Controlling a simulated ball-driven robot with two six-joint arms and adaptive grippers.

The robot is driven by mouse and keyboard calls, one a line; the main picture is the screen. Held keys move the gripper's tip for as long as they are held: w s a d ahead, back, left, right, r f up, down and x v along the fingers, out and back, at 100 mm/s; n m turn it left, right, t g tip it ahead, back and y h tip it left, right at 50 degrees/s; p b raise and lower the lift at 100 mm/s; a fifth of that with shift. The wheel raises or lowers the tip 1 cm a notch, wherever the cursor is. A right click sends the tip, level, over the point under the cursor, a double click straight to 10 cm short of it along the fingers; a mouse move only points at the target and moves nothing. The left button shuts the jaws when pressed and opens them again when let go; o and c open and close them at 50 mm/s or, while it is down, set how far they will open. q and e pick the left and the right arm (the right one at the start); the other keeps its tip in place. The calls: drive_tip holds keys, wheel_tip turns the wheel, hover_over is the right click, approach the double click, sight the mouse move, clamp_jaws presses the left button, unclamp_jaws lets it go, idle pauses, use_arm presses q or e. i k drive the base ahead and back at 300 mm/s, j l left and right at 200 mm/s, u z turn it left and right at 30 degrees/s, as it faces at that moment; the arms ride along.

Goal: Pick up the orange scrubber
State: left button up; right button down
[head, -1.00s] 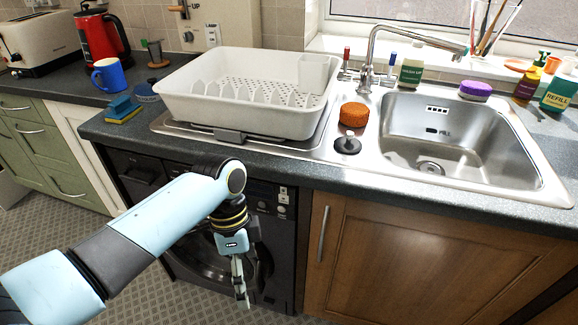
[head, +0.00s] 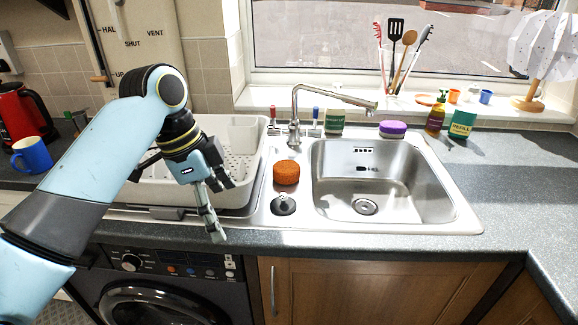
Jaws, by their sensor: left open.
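The orange scrubber (head: 286,173) is a short round block. It sits on the steel ledge between the dish rack and the sink bowl, just behind a black plug (head: 283,205). My left gripper (head: 216,212) is open and empty, pointing down over the front right part of the dish rack and the counter edge. It is to the left of the scrubber and apart from it. My right gripper is not in view.
The white dish rack (head: 254,131) stands left of the scrubber, partly behind my left arm. The sink bowl (head: 375,172) lies to the right, with the tap (head: 294,125) behind. A purple-topped scrubber (head: 393,128) and bottles line the back. The right counter (head: 520,185) is mostly clear.

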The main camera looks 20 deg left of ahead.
sight(287, 172)
drive_tip(key=i, duration=0.9)
